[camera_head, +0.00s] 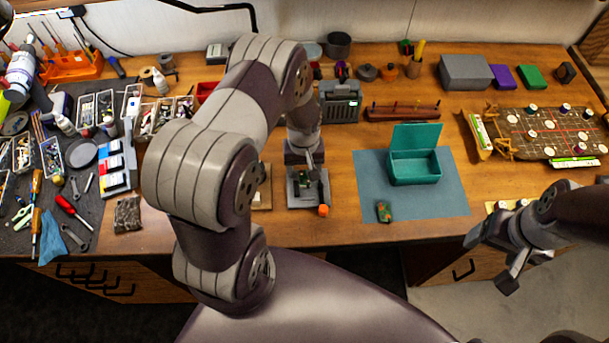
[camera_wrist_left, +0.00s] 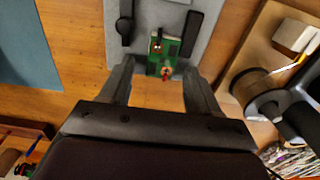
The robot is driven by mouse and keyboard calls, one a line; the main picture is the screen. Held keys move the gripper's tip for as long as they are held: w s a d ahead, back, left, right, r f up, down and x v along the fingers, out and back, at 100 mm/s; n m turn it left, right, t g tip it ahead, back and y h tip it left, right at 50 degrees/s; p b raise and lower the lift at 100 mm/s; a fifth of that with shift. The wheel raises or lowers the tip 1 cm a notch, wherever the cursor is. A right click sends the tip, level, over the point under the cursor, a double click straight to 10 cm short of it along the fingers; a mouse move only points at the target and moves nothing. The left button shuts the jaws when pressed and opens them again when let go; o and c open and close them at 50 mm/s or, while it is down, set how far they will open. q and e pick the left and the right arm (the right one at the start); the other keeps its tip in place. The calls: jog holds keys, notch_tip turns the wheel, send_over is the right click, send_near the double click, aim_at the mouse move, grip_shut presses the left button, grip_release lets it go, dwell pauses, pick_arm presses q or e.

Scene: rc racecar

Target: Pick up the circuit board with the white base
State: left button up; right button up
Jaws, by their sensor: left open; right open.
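A green circuit board (camera_wrist_left: 165,55) lies between the fingertips of my left gripper (camera_wrist_left: 160,72) in the left wrist view. It sits at the end of a pale grey base (camera_wrist_left: 145,12) with dark parts on it. In the head view, my left gripper (camera_head: 308,168) is open and points down over this grey base (camera_head: 300,203), hiding much of the board. I cannot tell whether the fingers touch the board. Another small green board (camera_head: 383,211) lies on the blue-grey mat (camera_head: 450,197). My right gripper (camera_head: 492,262) is open and empty near the table's front right.
An open teal box (camera_head: 414,172) stands on the mat. An orange knob (camera_head: 323,211) sits at the fixture's front corner. A grey machine (camera_head: 339,107) stands behind. In the left wrist view, a wooden stand with a spool (camera_wrist_left: 257,86) is close on the right.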

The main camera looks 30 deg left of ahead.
pick_arm(q)
jog(key=shift+w, duration=0.2)
jog(key=c, duration=1.1)
jog(key=shift+r, duration=0.1)
